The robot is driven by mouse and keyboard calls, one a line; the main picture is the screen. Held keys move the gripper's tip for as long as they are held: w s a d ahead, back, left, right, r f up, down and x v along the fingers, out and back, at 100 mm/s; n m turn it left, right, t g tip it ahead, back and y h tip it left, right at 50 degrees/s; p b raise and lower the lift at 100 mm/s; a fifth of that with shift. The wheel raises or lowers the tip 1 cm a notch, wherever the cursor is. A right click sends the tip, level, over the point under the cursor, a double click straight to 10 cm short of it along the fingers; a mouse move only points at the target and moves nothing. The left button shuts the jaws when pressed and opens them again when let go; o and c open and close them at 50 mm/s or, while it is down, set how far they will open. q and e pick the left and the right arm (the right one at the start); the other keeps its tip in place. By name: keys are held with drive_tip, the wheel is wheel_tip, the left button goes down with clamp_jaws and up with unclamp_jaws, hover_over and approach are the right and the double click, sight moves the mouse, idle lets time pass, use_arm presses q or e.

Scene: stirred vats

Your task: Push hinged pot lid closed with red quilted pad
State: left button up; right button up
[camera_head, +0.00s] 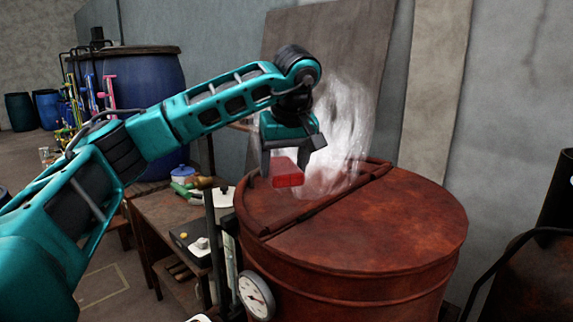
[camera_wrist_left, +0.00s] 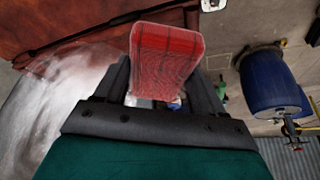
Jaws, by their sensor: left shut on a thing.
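The large round rusty-red pot (camera_head: 370,235) stands at right of centre in the head view. A hinge bar (camera_head: 325,203) crosses its top, with a flat section in front. The lid section behind the bar is partly hidden by my gripper and white steam; I cannot tell how far it is open. My left gripper (camera_head: 285,168) is above that far-left part, fingers pointing down, shut on the red quilted pad (camera_head: 288,181). The pad also shows between the fingers in the left wrist view (camera_wrist_left: 167,60). I cannot tell whether it touches the lid. My right gripper is not in view.
White steam (camera_head: 345,125) rises behind the gripper. A round gauge (camera_head: 256,295) is on the pot's front left. A wooden bench (camera_head: 165,215) with a white pot and small items stands left. Blue barrels (camera_head: 145,80) stand behind. A brown panel (camera_head: 325,45) leans on the wall.

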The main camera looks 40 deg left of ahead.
use_arm(q)
drive_tip(key=s+r, duration=0.4)
drive_tip(key=s, duration=0.1)
drive_tip(key=shift+a+r, duration=0.2)
drive_tip(key=shift+a, duration=0.2)
drive_tip(key=shift+s, duration=0.2)
idle(0.3)
